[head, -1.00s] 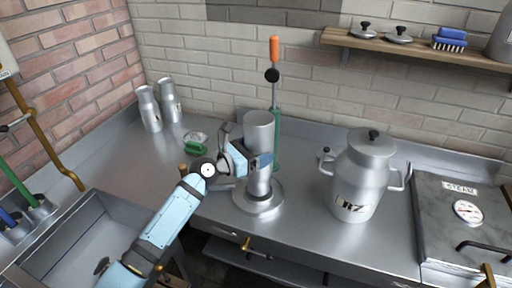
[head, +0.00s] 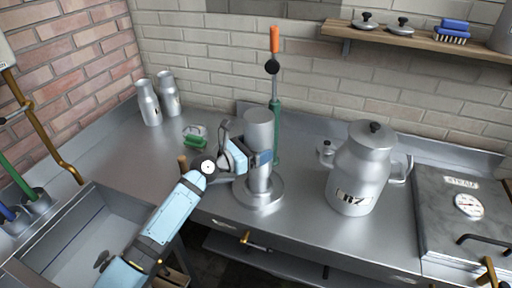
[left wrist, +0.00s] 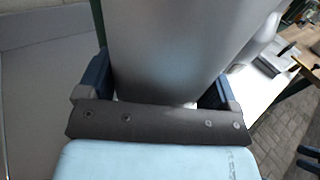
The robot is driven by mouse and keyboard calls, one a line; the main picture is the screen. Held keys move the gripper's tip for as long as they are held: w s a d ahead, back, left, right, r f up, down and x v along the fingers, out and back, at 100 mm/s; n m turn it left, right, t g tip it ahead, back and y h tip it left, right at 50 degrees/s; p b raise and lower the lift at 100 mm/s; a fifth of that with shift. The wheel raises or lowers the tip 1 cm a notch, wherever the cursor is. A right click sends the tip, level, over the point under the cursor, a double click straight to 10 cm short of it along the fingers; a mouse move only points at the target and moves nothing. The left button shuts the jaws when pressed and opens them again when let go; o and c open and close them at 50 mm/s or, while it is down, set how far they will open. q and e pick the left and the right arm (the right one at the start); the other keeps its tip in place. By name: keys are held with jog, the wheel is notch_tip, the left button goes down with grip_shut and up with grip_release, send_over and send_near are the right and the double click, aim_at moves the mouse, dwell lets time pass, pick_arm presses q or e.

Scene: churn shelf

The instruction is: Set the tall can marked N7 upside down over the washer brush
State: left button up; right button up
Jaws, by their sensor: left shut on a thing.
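My left gripper (head: 258,160) is shut on a tall metal can (head: 258,130). The can stands upside down, its wide bottom end up and its narrower end down, looking upright rather than tilted. It is above the round metal base (head: 270,197) of the washer. The brush itself is hidden, apparently inside or behind the can. I cannot tell whether the can's mouth rests on the base. No N7 mark shows on the can's visible side. In the left wrist view, the can's grey wall (left wrist: 165,45) fills the space between the fingers. My right gripper is not in view.
An orange-handled rod with a green lower part (head: 274,100) stands close behind the can. A large lidded churn (head: 357,175) is to the right. Two tall cans (head: 149,103) stand at the back left, near a green-handled brush (head: 195,137). A sink (head: 85,235) lies front left.

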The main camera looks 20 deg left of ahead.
pick_arm(q)
jog(key=shift+f, duration=0.1)
jog(key=o, duration=0.8)
jog(key=v, duration=1.4)
jog(key=shift+b, duration=0.3)
jog(key=s+d+f+m+g+y+p, duration=0.1)
jog(key=s+f+m, duration=0.4)
jog(key=m, duration=0.5)
jog(key=s+d+f+m+g+y+p, duration=0.1)
jog(key=s+d+f+m+y+p, duration=0.2)
jog(key=s+m, duration=0.7)
jog(key=s+d+f+m+g+y+p, duration=0.1)
jog(key=s+d+f+m+y+p, duration=0.2)
jog(key=s+f+m, duration=0.5)
jog(key=d+m+p, duration=0.1)
jog(key=m+p, duration=0.1)
jog(key=m, duration=0.1)
jog(key=shift+s+d+m, duration=0.15)
jog(key=shift+d+m, duration=0.05)
jog(key=shift+m, duration=0.2)
